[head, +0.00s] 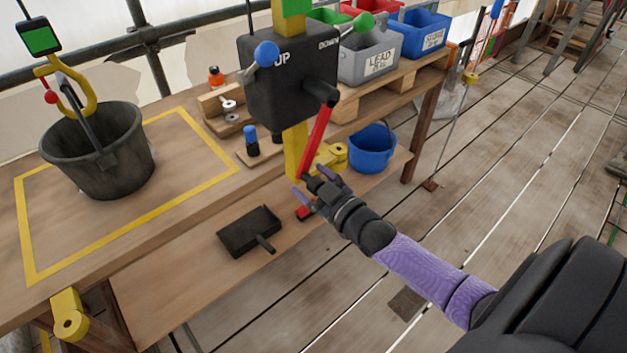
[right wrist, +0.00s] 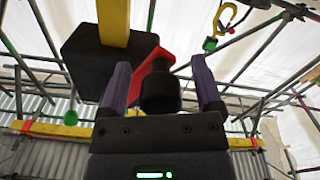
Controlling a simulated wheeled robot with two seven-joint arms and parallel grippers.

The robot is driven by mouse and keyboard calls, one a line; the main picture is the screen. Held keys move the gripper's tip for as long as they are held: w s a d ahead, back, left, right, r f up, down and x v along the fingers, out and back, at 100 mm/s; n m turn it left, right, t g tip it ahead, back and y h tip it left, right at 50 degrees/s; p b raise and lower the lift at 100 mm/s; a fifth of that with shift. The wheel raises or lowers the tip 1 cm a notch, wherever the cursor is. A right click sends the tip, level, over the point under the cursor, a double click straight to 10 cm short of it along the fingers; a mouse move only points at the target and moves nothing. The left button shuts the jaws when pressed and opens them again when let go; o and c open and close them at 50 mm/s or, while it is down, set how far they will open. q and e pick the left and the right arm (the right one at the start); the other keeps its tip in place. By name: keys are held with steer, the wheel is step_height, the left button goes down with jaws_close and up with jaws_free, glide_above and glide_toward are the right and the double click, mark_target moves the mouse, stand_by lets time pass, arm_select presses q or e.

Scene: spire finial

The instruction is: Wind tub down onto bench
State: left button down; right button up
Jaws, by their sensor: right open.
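The dark grey tub (head: 100,160) is at the left, inside the yellow outline on the wooden bench (head: 190,215). Its handle is upright in a yellow hook (head: 88,95); I cannot tell whether its base touches the bench. A black winch box (head: 285,85) marked UP and DOWN stands on a yellow post, with a red crank arm (head: 316,140) slanting down. My right gripper (head: 312,194) is at the crank's lower end. In the right wrist view its open fingers (right wrist: 165,90) stand either side of the crank's black grip (right wrist: 160,93). My left gripper is out of view.
Grey LEAD (head: 368,58) and blue (head: 420,30) bins stand on a pallet at the back. A blue bucket (head: 371,150) and a black dustpan (head: 248,232) lie on the lower shelf. A blue-capped bottle (head: 251,141) is near the outline.

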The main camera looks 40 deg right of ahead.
steer(key=s+p, duration=0.2)
steer(key=s, duration=0.8)
steer(key=shift+d, duration=0.35)
steer(key=s+a+f+m+g+h, duration=0.1)
steer(key=s+f+g, duration=0.3)
steer(key=f, duration=0.5)
steer(key=s+a+f+m+g+h, duration=0.1)
steer(key=s+f+g, duration=0.35)
steer(key=f, duration=0.55)
steer(key=s+a+f+g, duration=0.4)
steer(key=s+f, duration=0.2)
steer(key=s, duration=0.4)
steer(key=s+a+f+g, duration=0.4)
steer(key=s+f+g, duration=0.1)
steer(key=s, duration=0.6)
steer(key=shift+a+f, duration=0.3)
steer(key=shift+f, duration=0.35)
steer(key=shift+w, duration=0.1)
